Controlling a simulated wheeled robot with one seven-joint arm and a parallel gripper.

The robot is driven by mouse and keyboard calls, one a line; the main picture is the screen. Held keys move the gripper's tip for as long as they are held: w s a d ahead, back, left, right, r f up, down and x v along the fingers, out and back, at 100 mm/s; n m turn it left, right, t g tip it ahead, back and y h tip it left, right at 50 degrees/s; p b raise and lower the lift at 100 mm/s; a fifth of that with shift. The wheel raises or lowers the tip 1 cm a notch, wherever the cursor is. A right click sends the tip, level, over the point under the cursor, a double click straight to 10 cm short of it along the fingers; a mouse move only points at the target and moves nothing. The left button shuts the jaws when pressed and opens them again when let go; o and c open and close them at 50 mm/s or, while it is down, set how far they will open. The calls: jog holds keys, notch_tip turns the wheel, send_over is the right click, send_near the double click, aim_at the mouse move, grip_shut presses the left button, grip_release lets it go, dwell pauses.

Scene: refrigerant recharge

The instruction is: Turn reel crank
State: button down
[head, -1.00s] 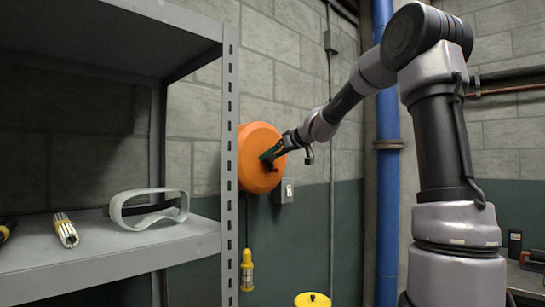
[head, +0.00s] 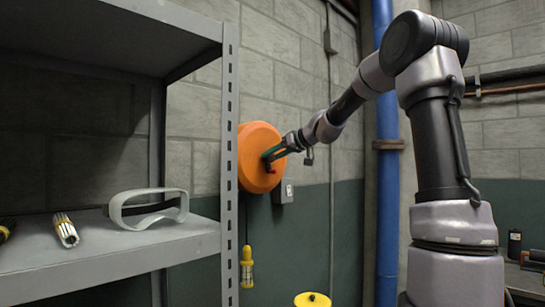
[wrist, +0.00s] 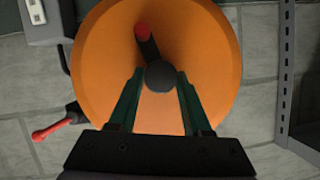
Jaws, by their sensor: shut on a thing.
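The orange round reel (head: 258,140) is on the block wall beyond the shelf post. It fills much of the wrist view (wrist: 215,45). Its black crank (wrist: 150,52) lies across the face, with a red tip (wrist: 142,29) at one end and a dark round knob (wrist: 160,75) at the other. My gripper (wrist: 160,88) has its green fingers shut on the knob, one on either side. In the head view my gripper (head: 273,153) is in front of the reel, with a red part of the crank (head: 271,169) just below the fingers. The fingers partly hide the reel's face.
A grey shelf (head: 90,262) with white goggles (head: 150,208) stands at the left, close to the reel. A grey wall box (head: 284,191) is just right of the reel. A red-handled lever (wrist: 58,128) shows beside the rim. A blue pipe (head: 387,215) runs behind my arm.

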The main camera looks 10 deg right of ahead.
jog(key=m+y, duration=0.2)
jog(key=m, duration=0.1)
jog(key=shift+w+d+f+g, duration=0.1)
jog(key=shift+d+g, duration=0.05)
jog(key=shift+g, duration=0.15)
jog(key=m+y, duration=0.2)
jog(key=m, duration=0.2)
jog(key=shift+d+f, duration=0.1)
jog(key=shift+f, duration=0.1)
jog(key=m+y, duration=0.2)
jog(key=m, duration=0.3)
jog(key=shift+f, duration=0.2)
jog(key=shift+f+m+t+y, duration=0.1)
jog(key=shift+m+t+y, duration=0.35)
jog(key=shift+m, duration=0.9)
jog(key=shift+f+m+t+y, duration=0.1)
jog(key=shift+m+t+y, duration=0.35)
jog(key=shift+m, duration=0.9)
jog(key=shift+t, duration=0.3)
jog(key=shift+c, duration=1.7)
grip_release()
jog(key=v, duration=1)
jog(key=shift+s+d, duration=0.25)
jog(key=shift+d, duration=0.05)
